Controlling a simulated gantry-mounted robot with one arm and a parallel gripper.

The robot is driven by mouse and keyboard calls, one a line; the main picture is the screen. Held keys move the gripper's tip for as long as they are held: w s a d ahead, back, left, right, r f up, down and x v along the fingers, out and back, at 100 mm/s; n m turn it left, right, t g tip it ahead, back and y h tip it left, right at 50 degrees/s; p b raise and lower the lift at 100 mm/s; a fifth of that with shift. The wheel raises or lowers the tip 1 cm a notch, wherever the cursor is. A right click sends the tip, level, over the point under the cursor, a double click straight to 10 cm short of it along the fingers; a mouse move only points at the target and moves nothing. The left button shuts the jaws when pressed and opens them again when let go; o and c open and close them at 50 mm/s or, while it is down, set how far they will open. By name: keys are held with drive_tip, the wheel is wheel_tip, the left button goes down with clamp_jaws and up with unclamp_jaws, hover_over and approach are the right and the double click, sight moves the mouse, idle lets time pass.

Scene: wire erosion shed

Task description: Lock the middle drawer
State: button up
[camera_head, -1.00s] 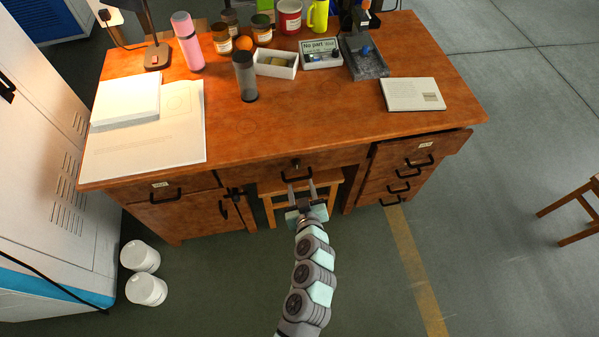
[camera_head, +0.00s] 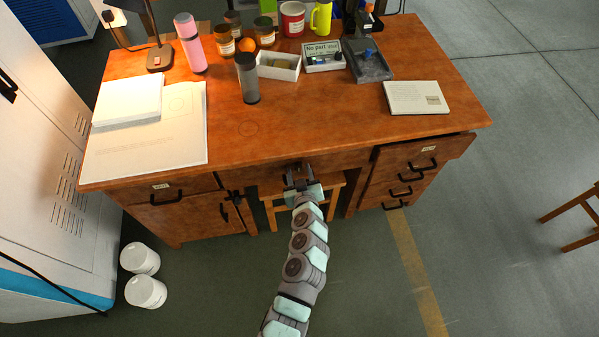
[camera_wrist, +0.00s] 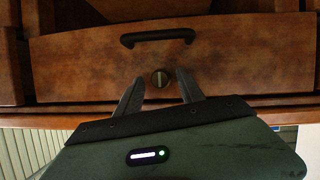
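The middle drawer (camera_head: 343,161) is a brown wooden front under the desk top, between the two side cabinets. In the wrist view the drawer front (camera_wrist: 235,62) fills the upper part, with a black bar handle (camera_wrist: 158,37). A small round brass lock (camera_wrist: 160,78) with an upright bar or slot sits on that front. My gripper (camera_head: 299,172) is at the drawer in the head view and hides the lock and most of the handle there. In the wrist view my gripper (camera_wrist: 158,80) is open, with one fingertip on either side of the lock; I cannot tell whether they touch it.
A wooden stool (camera_head: 271,205) stands under the drawer. The left cabinet (camera_head: 182,215) and the right drawers (camera_head: 413,170) flank it. The desk top (camera_head: 300,125) holds papers, a grey cup (camera_head: 248,80), boxes and jars.

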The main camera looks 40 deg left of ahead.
clamp_jaws()
drive_tip(key=shift+w+d+b, duration=0.1)
drive_tip(key=shift+b, duration=0.4)
drive_tip(key=shift+f+m+g+b, duration=0.15)
drive_tip(key=shift+m+g+b, duration=0.15)
drive_tip(key=shift+m+b, duration=0.35)
drive_tip(key=m+b, duration=0.1)
drive_tip(key=g+y+b, duration=0.1)
drive_tip(key=shift+w+d+m+b, duration=0.15)
drive_tip(key=shift+w+m+b, duration=0.05)
drive_tip(key=shift+m+b, duration=0.15)
drive_tip(key=m+y+b, duration=0.1)
drive_tip(key=m+g+b, duration=0.1)
drive_tip(key=m+b, duration=0.1)
drive_tip(key=shift+w+d+g+y, duration=0.1)
drive_tip(key=shift+w+g+y, duration=0.05)
drive_tip(key=shift+g+y, duration=0.2)
drive_tip(key=m+g+y+b, duration=0.1)
drive_tip(key=m, duration=0.2)
drive_tip(key=shift+f+y+b, duration=0.15)
drive_tip(key=shift+y+b, duration=0.2)
drive_tip(key=shift+b, duration=0.05)
drive_tip(key=shift+f+m+g+y+b, duration=0.15)
drive_tip(key=shift+m+y+b, duration=0.3)
drive_tip(key=shift+m, duration=0.55)
drive_tip(key=shift+r+m+g+y+b, duration=0.1)
drive_tip(key=shift+m+y+b, duration=0.3)
drive_tip(key=shift+m, duration=0.6)
